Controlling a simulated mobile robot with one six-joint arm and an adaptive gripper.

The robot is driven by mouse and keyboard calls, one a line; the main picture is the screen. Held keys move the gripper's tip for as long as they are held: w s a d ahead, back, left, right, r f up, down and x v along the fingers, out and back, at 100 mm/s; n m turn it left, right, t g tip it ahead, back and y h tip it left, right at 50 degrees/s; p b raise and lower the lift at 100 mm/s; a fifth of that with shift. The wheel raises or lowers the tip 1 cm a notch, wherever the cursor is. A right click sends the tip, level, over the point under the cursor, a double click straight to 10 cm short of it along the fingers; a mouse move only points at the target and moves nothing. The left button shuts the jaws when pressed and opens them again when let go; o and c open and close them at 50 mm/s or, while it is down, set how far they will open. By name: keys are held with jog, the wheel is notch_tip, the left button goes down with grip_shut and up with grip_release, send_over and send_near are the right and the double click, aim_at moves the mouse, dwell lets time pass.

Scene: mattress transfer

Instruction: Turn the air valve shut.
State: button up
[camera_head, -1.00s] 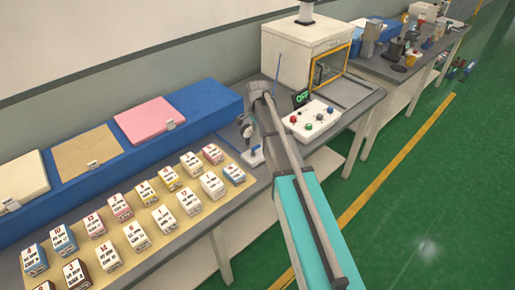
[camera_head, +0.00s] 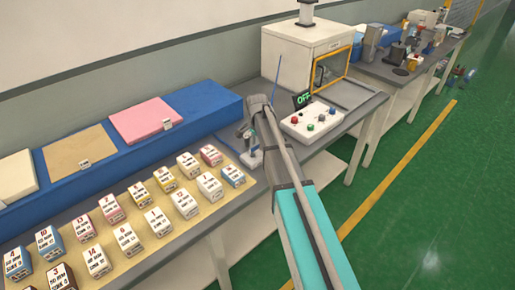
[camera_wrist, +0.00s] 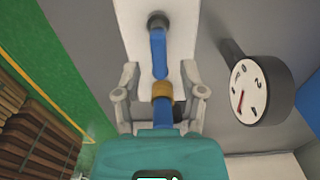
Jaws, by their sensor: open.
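The air valve shows in the wrist view as a blue lever (camera_wrist: 158,52) with a dark round end at the top, over a white plate (camera_wrist: 181,30). A brass-coloured piece (camera_wrist: 162,90) and more blue sit below it. My gripper (camera_wrist: 164,93) is open, with one finger on each side of the brass piece and gaps between. A round dial gauge (camera_wrist: 250,92) with a red needle stands to the right. In the head view the valve's white base (camera_head: 252,159) shows on the bench beside my arm; my gripper is mostly hidden there.
A white chamber (camera_head: 305,50) stands behind. Several numbered boxes (camera_head: 158,222) lie to the left, before a blue block (camera_head: 200,105). Green floor is free at right.

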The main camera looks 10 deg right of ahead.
jog(key=shift+f, duration=0.3)
grip_shut()
dwell(0.3)
